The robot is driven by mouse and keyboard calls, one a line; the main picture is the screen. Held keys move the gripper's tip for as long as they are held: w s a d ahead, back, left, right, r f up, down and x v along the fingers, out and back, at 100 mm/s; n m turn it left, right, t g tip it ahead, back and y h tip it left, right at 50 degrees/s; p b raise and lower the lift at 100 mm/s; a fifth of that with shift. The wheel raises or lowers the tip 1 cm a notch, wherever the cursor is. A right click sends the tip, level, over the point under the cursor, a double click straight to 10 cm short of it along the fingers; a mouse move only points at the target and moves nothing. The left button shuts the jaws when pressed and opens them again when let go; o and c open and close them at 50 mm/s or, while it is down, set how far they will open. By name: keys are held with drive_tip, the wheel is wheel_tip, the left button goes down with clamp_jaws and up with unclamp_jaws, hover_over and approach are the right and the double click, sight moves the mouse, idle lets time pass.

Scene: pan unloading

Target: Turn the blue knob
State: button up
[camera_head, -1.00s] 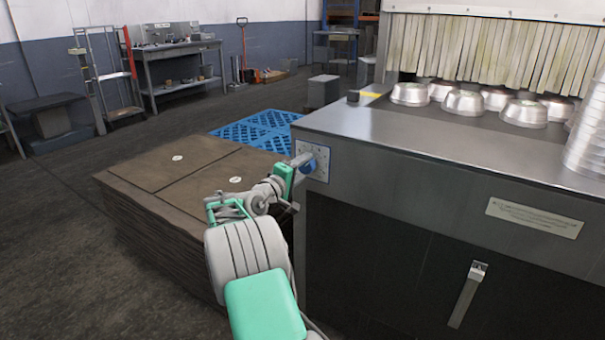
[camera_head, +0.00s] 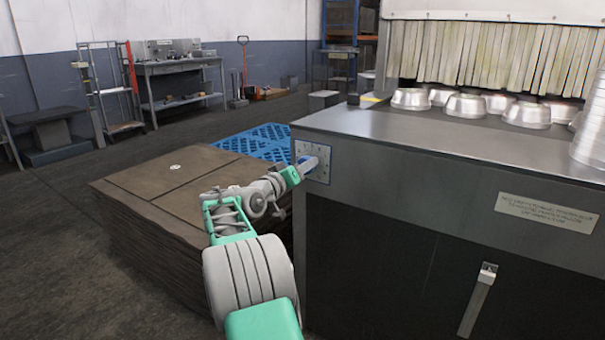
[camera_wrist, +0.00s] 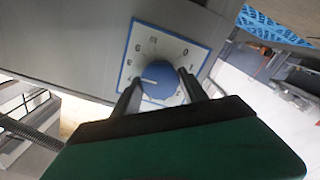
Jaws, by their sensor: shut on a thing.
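The blue knob (camera_wrist: 160,82) sits in the middle of a white dial plate (camera_wrist: 146,47) with a blue border and printed marks. The dial is on the front left of the metal machine (camera_head: 420,170). In the wrist view a white pointer line on the knob runs toward the left. My gripper (camera_wrist: 160,88) has one finger on each side of the knob and is shut on it. In the head view my gripper (camera_head: 309,167) reaches the dial plate (camera_head: 318,174) and hides most of the knob.
Several metal pans (camera_head: 466,108) stand on the machine top in front of a strip curtain (camera_head: 490,55). A stack of brown sheets (camera_head: 150,190) lies left of the machine, beneath my arm. A blue pallet (camera_head: 255,140) is behind it. Open floor lies at the left.

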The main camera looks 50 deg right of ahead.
drive_tip(key=shift+m, duration=0.3)
drive_tip(key=o, duration=1.4)
drive_tip(key=shift+c, duration=0.2)
drive_tip(key=shift+a, duration=0.1)
drive_tip(key=a+p, duration=0.1)
drive_tip(key=a, duration=0.6)
drive_tip(key=shift+s+a+p, duration=0.3)
drive_tip(key=shift+s, duration=0.05)
